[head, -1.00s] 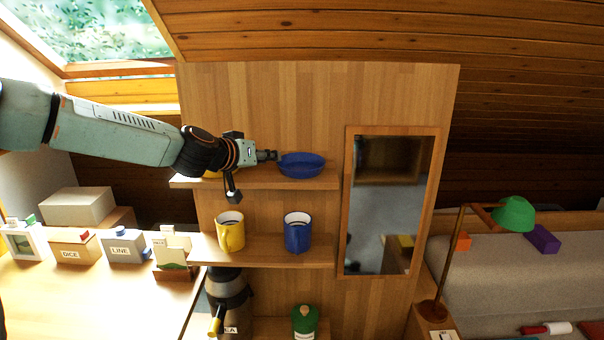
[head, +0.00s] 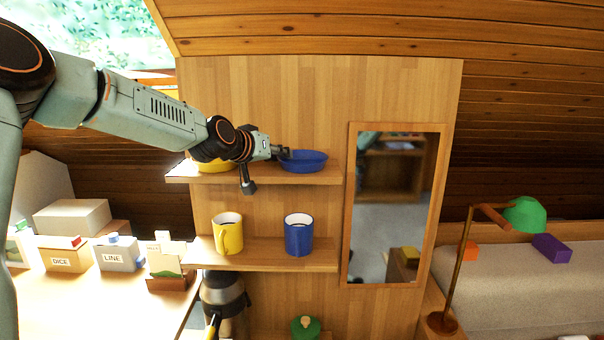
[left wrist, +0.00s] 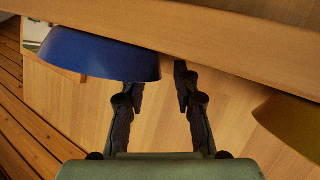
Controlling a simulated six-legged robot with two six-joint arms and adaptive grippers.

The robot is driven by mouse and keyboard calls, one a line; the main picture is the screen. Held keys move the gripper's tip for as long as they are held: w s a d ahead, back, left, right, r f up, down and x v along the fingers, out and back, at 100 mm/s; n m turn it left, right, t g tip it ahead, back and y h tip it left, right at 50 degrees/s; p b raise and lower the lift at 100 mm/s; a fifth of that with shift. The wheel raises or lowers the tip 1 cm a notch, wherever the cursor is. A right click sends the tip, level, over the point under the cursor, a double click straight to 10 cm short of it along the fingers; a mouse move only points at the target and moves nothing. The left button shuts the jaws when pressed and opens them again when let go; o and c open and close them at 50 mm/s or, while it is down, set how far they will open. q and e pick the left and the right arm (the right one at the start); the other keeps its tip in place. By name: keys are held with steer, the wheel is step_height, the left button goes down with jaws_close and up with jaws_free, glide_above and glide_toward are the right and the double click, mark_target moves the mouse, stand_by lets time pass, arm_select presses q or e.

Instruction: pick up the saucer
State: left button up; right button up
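A blue saucer-like dish (head: 304,163) sits on the upper shelf at its right part; it also shows in the left wrist view (left wrist: 95,55) at upper left. A yellow dish (head: 214,165) is on the same shelf to the left, partly hidden by my arm. My left gripper (head: 284,153) is at the left rim of the blue dish. In the left wrist view its fingers (left wrist: 158,84) are apart, with the dish's edge reaching between them and covering one fingertip. I cannot tell whether they touch it. My right gripper is not in view.
The upper shelf (head: 260,177) is narrow, against a wood panel. A yellow mug (head: 228,234) and a blue mug (head: 299,236) stand on the shelf below. A mirror (head: 397,205) hangs to the right. Labelled boxes (head: 118,255) stand on the desk at left.

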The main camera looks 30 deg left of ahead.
arm_select(q)
steer(key=shift+w+d+f, duration=0.1)
steer(key=shift+w, duration=0.15)
steer(key=shift+s+r, duration=0.25)
steer(key=shift+s, duration=0.05)
steer(key=shift+c, duration=1)
steer(key=shift+w+f, duration=0.15)
steer(key=shift+f, duration=0.05)
jaws_close()
